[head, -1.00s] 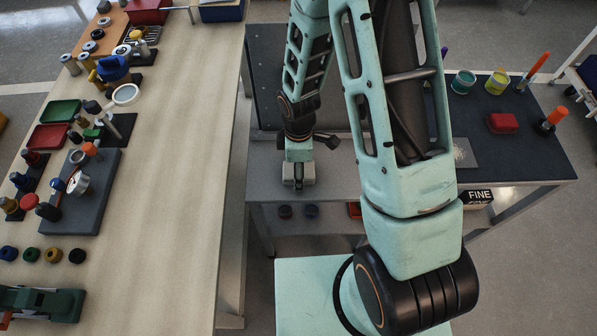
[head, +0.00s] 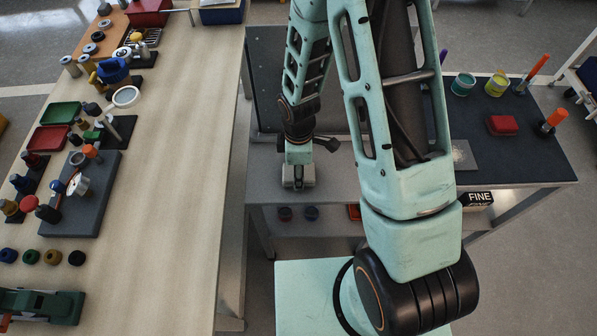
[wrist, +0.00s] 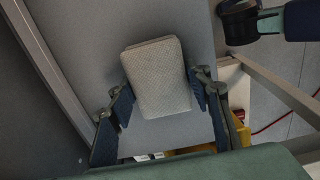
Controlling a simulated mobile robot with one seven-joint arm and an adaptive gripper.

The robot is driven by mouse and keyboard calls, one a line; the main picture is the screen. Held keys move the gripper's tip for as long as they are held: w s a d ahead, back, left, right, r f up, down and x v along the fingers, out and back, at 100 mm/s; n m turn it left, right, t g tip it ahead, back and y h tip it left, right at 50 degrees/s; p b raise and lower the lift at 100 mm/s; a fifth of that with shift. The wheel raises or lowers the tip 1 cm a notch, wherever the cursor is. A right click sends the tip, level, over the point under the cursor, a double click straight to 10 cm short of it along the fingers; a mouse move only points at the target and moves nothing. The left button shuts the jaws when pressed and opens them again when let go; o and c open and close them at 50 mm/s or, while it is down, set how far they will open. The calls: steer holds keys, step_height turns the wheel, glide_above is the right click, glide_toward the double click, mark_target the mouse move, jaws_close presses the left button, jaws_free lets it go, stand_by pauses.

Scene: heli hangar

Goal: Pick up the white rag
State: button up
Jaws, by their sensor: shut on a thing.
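The white rag (wrist: 158,72) is a folded, pale grey-white pad with rounded corners in the wrist view. My gripper (wrist: 162,92) has one dark finger along each side of it and is shut on it. In the head view my gripper (head: 298,182) points down low over the grey surface of the dark workbench (head: 265,170). The rag is hard to make out there between the fingers. I cannot tell whether the rag touches the surface.
An upright dark panel (head: 268,80) stands behind my gripper. To the right are a red block (head: 502,124), cups and orange-handled tools. A box marked FINE (head: 478,200) sits below the bench top. A long wooden table (head: 180,180) with many parts stands at the left.

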steer(key=shift+r, duration=0.55)
step_height(320, 180, up, 3)
steer(key=shift+s+a+f, duration=0.15)
steer(key=shift+f, duration=0.05)
steer(key=s+a+r, duration=0.6)
steer(key=s+r, duration=0.3)
steer(key=s, duration=0.3)
steer(key=shift+s, duration=0.15)
steer(key=shift+r, duration=0.1)
